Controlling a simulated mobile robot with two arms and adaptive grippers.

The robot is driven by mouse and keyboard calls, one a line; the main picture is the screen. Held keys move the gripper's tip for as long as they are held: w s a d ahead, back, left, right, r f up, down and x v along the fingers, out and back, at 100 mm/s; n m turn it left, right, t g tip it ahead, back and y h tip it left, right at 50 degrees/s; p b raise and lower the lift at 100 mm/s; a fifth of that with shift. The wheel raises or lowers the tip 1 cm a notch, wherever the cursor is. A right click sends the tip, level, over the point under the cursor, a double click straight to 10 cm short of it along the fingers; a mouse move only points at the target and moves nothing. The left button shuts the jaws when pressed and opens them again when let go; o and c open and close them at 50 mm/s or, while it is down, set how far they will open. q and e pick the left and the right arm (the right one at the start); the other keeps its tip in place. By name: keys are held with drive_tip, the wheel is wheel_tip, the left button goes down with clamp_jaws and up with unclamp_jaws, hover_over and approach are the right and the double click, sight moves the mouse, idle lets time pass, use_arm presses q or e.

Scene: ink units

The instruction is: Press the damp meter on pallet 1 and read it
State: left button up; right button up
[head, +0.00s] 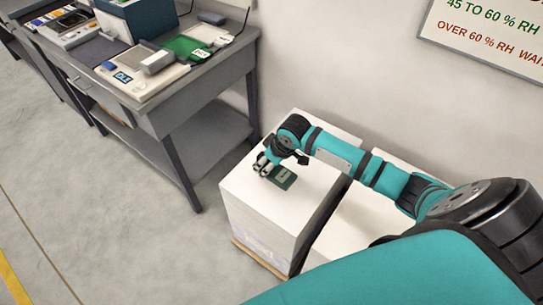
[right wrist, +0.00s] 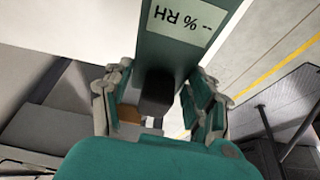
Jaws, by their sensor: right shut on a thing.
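The damp meter (head: 283,177) is a dark green block with a pale display, on or just above the top of the white paper stack (head: 243,196). My right gripper (head: 265,168) is at its left end. In the right wrist view the fingers of my right gripper (right wrist: 157,103) are around the dark end of the damp meter (right wrist: 170,52). Its display (right wrist: 183,22) shows upside down and reads "-- % RH". I cannot tell whether the meter touches the paper. My left gripper is out of view.
A second white stack (head: 350,222) stands close on the right, partly behind my arm. A grey workbench (head: 160,108) with instruments stands at the left. A wall sign (head: 490,35) hangs at upper right. The floor at lower left is clear.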

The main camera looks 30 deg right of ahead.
drive_tip(key=shift+n, duration=0.3)
drive_tip(key=d, duration=0.1)
drive_tip(key=w+d+f, duration=0.1)
drive_tip(key=d+f+b, duration=0.1)
drive_tip(key=shift+w+d+f, duration=0.25)
drive_tip(key=shift+w, duration=0.15)
use_arm(q)
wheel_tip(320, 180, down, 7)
drive_tip(key=b, duration=0.5)
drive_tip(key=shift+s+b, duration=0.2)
drive_tip(key=shift+b, duration=0.15)
use_arm(e)
wheel_tip(320, 180, down, 5)
drive_tip(key=shift+f, duration=0.1)
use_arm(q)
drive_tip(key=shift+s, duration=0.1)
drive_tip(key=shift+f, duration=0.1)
use_arm(e)
drive_tip(key=shift+f, duration=0.4)
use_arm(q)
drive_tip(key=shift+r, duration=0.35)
use_arm(e)
drive_tip(key=shift+f, duration=0.1)
idle(0.9)
use_arm(q)
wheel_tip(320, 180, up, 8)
drive_tip(key=p, duration=0.8)
use_arm(e)
wheel_tip(320, 180, up, 7)
